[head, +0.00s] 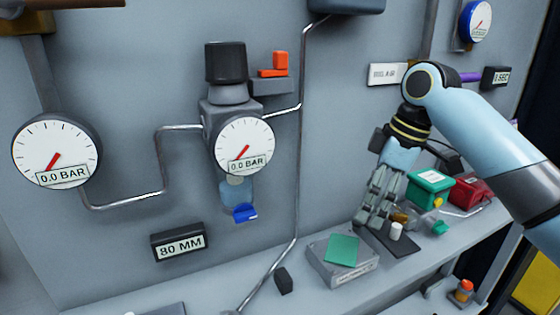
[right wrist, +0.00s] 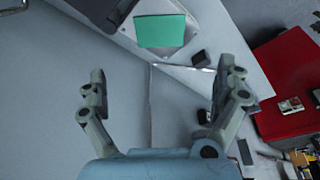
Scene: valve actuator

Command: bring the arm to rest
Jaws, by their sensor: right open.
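My right arm comes in from the right in the head view, with its gripper (head: 372,210) pointing down in front of the grey panel (head: 330,170). In the right wrist view the two fingers of this gripper (right wrist: 160,72) stand wide apart with nothing between them. In the head view the fingers overlap the dark mat and small parts on the shelf behind, and I cannot tell how high above them they are. My left gripper is in neither view.
A grey box with a green top (head: 342,250) sits on the shelf, left of the gripper. Green (head: 428,190) and red (head: 472,193) boxes stand to its right. A regulator (head: 228,90) and gauges, both reading 0.0 BAR, are on the panel at left.

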